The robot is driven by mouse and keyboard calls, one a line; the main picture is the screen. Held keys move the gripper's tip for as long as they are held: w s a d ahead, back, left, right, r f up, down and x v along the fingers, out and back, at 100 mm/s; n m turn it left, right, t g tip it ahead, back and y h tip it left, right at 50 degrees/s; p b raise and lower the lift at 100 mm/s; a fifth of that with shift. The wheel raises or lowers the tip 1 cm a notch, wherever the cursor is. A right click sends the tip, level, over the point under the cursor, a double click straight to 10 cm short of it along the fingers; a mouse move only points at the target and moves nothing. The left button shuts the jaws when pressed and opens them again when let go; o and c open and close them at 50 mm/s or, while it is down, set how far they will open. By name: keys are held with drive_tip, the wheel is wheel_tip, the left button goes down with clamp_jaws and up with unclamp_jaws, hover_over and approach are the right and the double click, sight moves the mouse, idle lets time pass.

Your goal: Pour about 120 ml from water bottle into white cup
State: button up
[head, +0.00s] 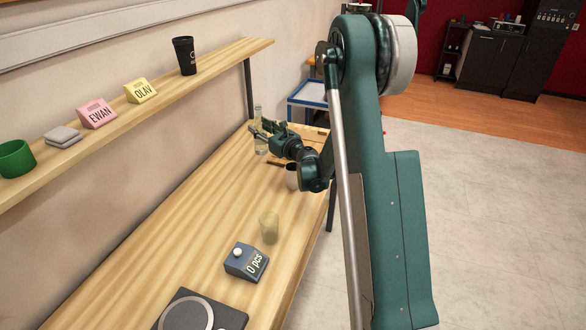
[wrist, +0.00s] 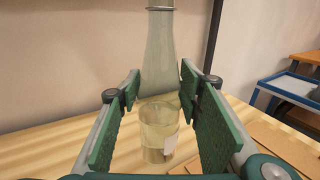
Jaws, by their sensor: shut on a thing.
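The water bottle (head: 259,145) is clear glass and stands upright at the far end of the wooden table. In the wrist view the bottle (wrist: 160,55) is between the finger pads, with pale yellowish liquid visible in its lower part. My gripper (head: 262,131) is shut on the bottle; its fingers show on both sides in the wrist view (wrist: 158,90). A cup (head: 292,178), light outside with a dark opening, stands below my wrist and is partly hidden by it. I cannot tell for sure that it is the white cup.
A shelf (head: 110,132) runs along the wall. A blue-edged cart (head: 307,93) stands beyond the table.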

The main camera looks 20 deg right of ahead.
drive_tip(key=shift+s+d+f+n+y, duration=0.1)
drive_tip(key=shift+s+d+n+y, duration=0.15)
drive_tip(key=shift+d, duration=0.2)
drive_tip(key=shift+s+d+n+y, duration=0.1)
drive_tip(key=shift+d+n+y, duration=0.05)
drive_tip(key=shift+d+y, duration=0.25)
drive_tip(key=s+d+f+n+g+y+b, duration=0.1)
drive_tip(key=s+d+n+g+y, duration=0.4)
drive_tip(key=s+d, duration=0.6)
drive_tip(key=shift+s+d+f+n+y, duration=0.15)
drive_tip(key=shift+s+f+n+y, duration=0.15)
drive_tip(key=shift+s+y, duration=0.55)
drive_tip(key=shift+w+r, duration=0.15)
drive_tip(key=shift+w, duration=0.05)
